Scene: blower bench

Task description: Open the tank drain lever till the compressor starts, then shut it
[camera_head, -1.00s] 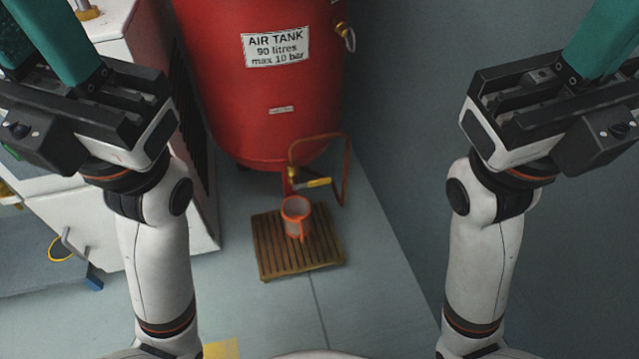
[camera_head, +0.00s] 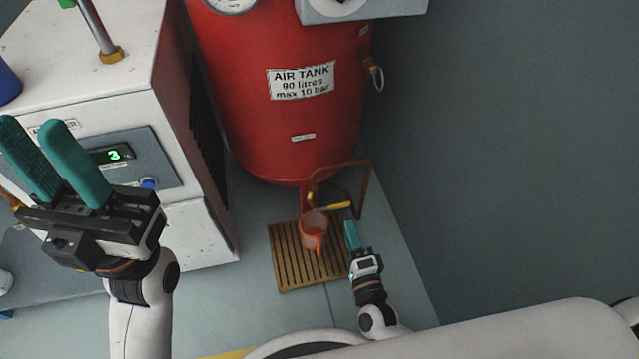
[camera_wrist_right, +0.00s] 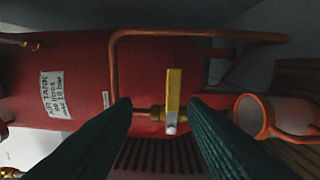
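The drain lever (camera_head: 332,206) is yellow and sits on a small brass valve under the red air tank (camera_head: 280,120). In the right wrist view the lever (camera_wrist_right: 173,92) stands across the pipe, framed between my fingers and beyond their tips. My right gripper (camera_head: 351,230) is low, just in front of the lever and right of the orange cup. Its teal fingers (camera_wrist_right: 160,104) are apart with nothing held. My left gripper (camera_head: 30,126) is raised at the left, open and empty. The compressor (camera_head: 185,235) is the white cabinet left of the tank, with a green "3" on its display.
An orange cup (camera_head: 313,240) stands on a slatted wooden mat (camera_head: 287,270) under the valve. A bent copper pipe (camera_head: 367,180) loops beside the lever. A grey wall (camera_head: 500,150) closes the right side. A grey box (camera_head: 385,10) is at the tank's upper front.

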